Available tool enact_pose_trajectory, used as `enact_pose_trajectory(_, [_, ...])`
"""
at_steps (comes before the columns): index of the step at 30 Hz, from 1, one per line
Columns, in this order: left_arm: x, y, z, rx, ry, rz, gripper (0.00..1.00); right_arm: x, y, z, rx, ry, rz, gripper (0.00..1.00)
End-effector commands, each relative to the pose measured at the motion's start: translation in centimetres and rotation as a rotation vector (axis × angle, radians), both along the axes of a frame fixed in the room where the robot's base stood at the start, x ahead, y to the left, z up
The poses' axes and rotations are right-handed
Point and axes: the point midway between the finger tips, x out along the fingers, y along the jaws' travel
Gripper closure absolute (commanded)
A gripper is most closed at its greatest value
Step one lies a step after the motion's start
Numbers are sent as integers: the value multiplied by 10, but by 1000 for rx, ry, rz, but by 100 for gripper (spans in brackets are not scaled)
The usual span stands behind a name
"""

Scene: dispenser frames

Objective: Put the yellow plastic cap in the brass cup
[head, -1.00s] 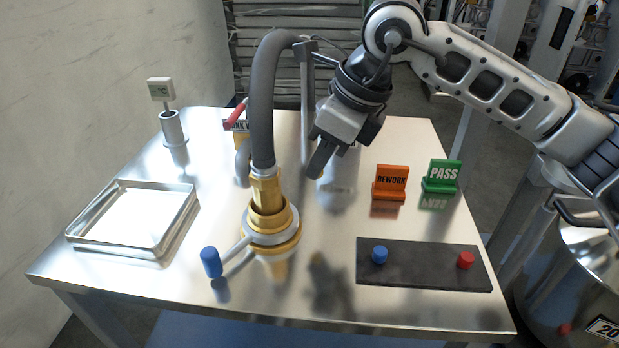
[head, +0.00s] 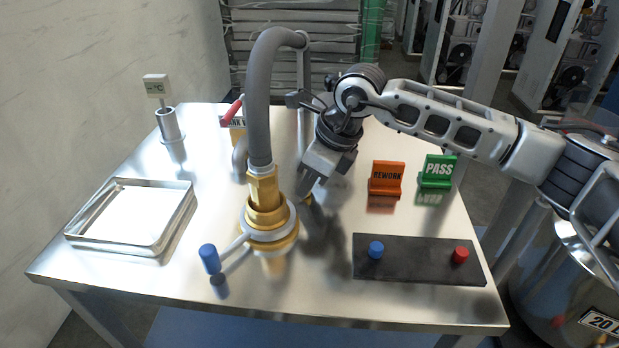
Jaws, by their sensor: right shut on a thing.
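My right gripper (head: 306,190) is low over the table, just right of the brass fitting, with its fingers pointing down. It is shut, and a small yellowish bit shows at its fingertips; this looks like the yellow plastic cap (head: 309,200), mostly hidden by the fingers. The brass cup (head: 268,219) appears as the wide brass piece under the grey hose, with a pale ring around it. The brass hose end stands in or over it, so its inside is hidden. My left gripper is not in view.
The grey hose (head: 260,100) rises above the brass piece. A blue-knobbed lever (head: 209,258) sticks out front left. A dark strip (head: 415,268) carries blue and red caps. An orange REWORK sign (head: 386,179), a green PASS sign (head: 437,171) and a metal tray (head: 188,200) stand around.

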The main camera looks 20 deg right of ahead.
Motion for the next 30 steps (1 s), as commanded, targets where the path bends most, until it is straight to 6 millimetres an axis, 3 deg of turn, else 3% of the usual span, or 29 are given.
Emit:
enact_pose_trajectory(4, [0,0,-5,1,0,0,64,0,0,-5,0,0,-1,100])
enact_pose_trajectory(5, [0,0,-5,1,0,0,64,0,0,-4,0,0,-1,80])
enact_pose_trajectory(7, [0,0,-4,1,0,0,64,0,0,-3,0,0,-1,61])
enact_pose_trajectory(20, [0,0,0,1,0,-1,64,-1,-2,7,0,-1,-1,61])
enact_pose_trajectory(30, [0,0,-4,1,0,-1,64,-18,-24,72,1,-4,-1,61])
